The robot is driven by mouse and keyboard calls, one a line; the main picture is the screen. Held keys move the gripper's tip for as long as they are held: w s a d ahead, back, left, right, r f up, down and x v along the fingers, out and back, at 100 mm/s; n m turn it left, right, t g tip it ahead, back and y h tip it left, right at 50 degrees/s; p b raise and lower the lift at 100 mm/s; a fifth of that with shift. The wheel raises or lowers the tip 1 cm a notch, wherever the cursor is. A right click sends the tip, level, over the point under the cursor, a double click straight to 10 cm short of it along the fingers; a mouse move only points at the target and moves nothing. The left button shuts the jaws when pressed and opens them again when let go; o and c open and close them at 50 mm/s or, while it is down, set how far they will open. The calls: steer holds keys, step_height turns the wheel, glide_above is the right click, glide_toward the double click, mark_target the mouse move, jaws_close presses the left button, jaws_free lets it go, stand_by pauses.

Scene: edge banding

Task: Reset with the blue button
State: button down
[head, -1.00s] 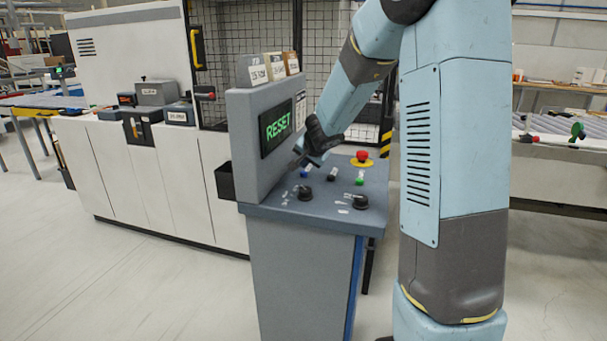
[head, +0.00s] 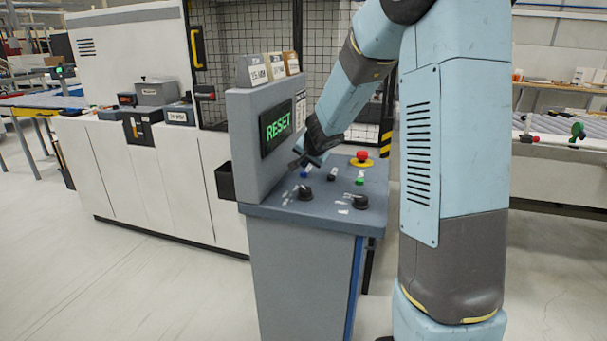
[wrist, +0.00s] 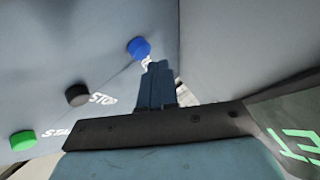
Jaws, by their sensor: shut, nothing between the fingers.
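The blue button (wrist: 139,47) sits on the grey console panel in the wrist view, just beyond the tips of my gripper (wrist: 157,66). In the head view the blue button (head: 304,174) is a small spot below my gripper (head: 297,166). My gripper is shut with nothing between its fingers. Its tips look very close to the button; I cannot tell whether they touch it. The console screen (head: 276,128) shows RESET in green letters.
A black button (wrist: 78,95) and a green button (wrist: 23,140) lie in a row with the blue one. A red emergency button (head: 363,156) on a yellow base and two black knobs (head: 305,193) (head: 360,202) share the panel. The upright screen housing (head: 243,140) stands close beside my gripper.

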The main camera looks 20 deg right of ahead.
steer(key=shift+f, duration=0.8)
stand_by(1.4)
stand_by(0.5)
steer(key=s+a+r+n+g+y, duration=0.1)
steer(key=s+a+r+n, duration=0.25)
steer(key=s+r, duration=0.4)
steer(key=s+a+r+n+y, duration=0.1)
steer(key=s+a+r+n, duration=0.25)
steer(key=s, duration=0.65)
steer(key=s+d+r+g+h, duration=0.1)
steer(key=s+d, duration=0.2)
steer(key=s, duration=0.8)
steer(key=s+d+r+n+g+h, duration=0.1)
steer(key=s+d, duration=0.2)
steer(key=s, duration=0.9)
steer(key=shift+r+g, duration=0.15)
steer(key=shift+g, duration=0.15)
